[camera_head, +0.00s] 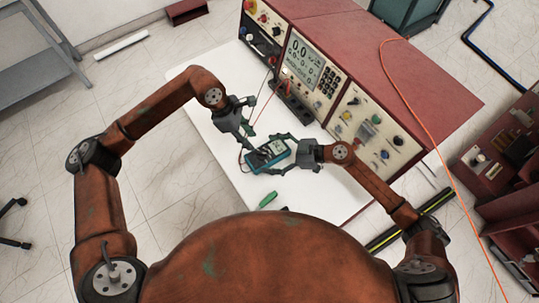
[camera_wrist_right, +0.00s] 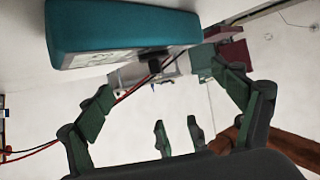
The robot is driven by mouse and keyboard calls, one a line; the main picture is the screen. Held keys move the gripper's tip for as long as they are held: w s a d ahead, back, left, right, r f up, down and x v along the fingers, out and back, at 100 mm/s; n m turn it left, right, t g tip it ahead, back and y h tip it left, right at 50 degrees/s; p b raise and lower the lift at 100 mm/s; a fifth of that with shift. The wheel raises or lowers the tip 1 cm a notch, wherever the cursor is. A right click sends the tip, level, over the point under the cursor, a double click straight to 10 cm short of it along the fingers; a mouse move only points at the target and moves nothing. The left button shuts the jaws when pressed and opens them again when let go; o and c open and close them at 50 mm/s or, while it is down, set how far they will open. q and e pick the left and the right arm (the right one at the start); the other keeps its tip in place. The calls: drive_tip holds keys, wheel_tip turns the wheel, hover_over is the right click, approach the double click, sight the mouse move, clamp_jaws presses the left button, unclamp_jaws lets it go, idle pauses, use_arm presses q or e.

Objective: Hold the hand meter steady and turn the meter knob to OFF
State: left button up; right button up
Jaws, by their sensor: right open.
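The knob's setting is too small to read.
A red test bench (camera_head: 335,75) with a display, keys and knobs stands behind the meter. Red and black leads run beside the grippers. A green-handled tool (camera_head: 268,199) lies in front of the meter. An orange cable (camera_head: 425,105) crosses at the right. The table's left part is clear.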

sight(249, 156)
drive_tip(key=shift+s+a+f, duration=0.2)
drive_tip(key=shift+s+f, duration=0.1)
drive_tip(key=shift+a+f, duration=0.15)
drive_tip(key=shift+a, duration=0.2)
drive_tip(key=shift+x, duration=3.45)
drive_tip(key=shift+c, duration=0.4)
